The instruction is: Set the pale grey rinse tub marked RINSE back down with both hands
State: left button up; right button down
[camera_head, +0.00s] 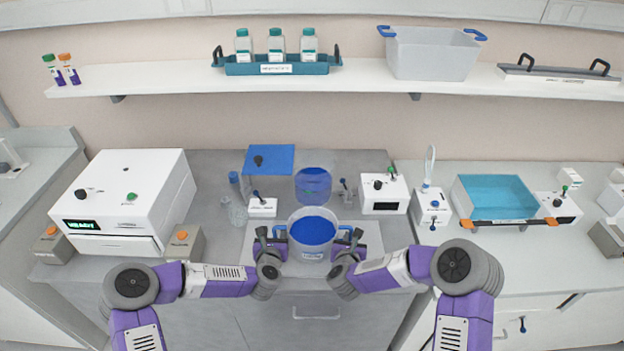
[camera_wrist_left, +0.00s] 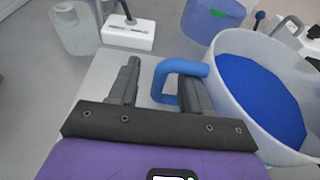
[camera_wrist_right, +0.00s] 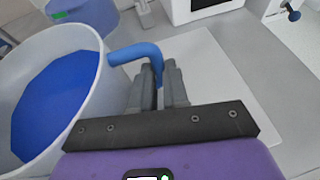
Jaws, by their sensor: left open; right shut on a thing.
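The pale grey round tub (camera_head: 311,252) stands upright between my grippers at the front of the bench, filled with blue. The label on its front is too small to read. It appears to be at the pale mat's level; contact underneath is hidden. My left gripper (camera_head: 271,234) is open, its fingers apart on either side of the tub's left blue handle (camera_wrist_left: 160,82). My right gripper (camera_head: 350,236) is shut on the right blue handle (camera_wrist_right: 135,52). The tub's wall also shows in the left wrist view (camera_wrist_left: 222,98) and the right wrist view (camera_wrist_right: 90,85).
A pale mat (camera_head: 236,248) lies under the tub. A glass beaker (camera_head: 236,213) is at left. A rectangular grey tub (camera_head: 431,56) sits on the shelf.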

pick_arm(q)
jog(key=v, duration=1.1)
pick_arm(e)
jog(key=shift+w+r, duration=0.1)
jog(key=shift+r, duration=0.15)
pick_arm(q)
jog(key=shift+s, duration=0.1)
pick_arm(e)
jog(key=c, duration=1.1)
grip_release()
jog(key=shift+o, duration=0.2)
jog(key=shift+f, duration=0.15)
jog(key=v, duration=0.7)
jog(key=shift+s, duration=0.4)
